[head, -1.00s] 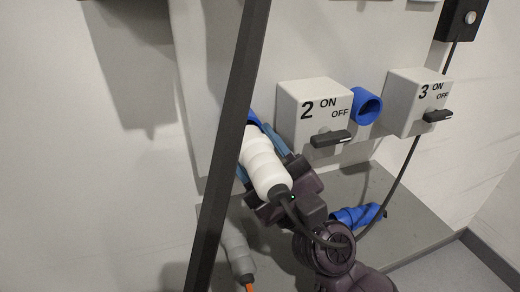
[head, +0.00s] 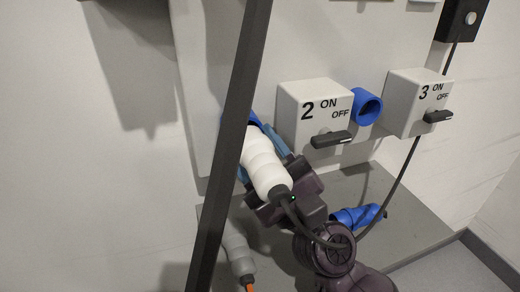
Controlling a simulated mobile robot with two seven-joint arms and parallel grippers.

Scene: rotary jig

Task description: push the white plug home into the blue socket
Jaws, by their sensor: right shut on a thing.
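The white plug (head: 262,164) is tilted, its front end up and to the left and its black cable leaving the lower end. My right gripper (head: 268,172) is shut on the plug from below. A blue socket (head: 254,119) shows just beyond the plug's front end, partly hidden by a dark post and the plug. I cannot tell how deep the plug sits in it. Another blue socket (head: 367,106) is empty between the switch boxes. My left gripper is not in view.
Switch box 2 (head: 299,112) stands just right of the plug, and switch box 3 (head: 405,105) farther right. A dark post (head: 228,150) crosses in front. A blue plug (head: 357,216) and a grey plug (head: 238,252) lie on or near the grey ledge (head: 412,232).

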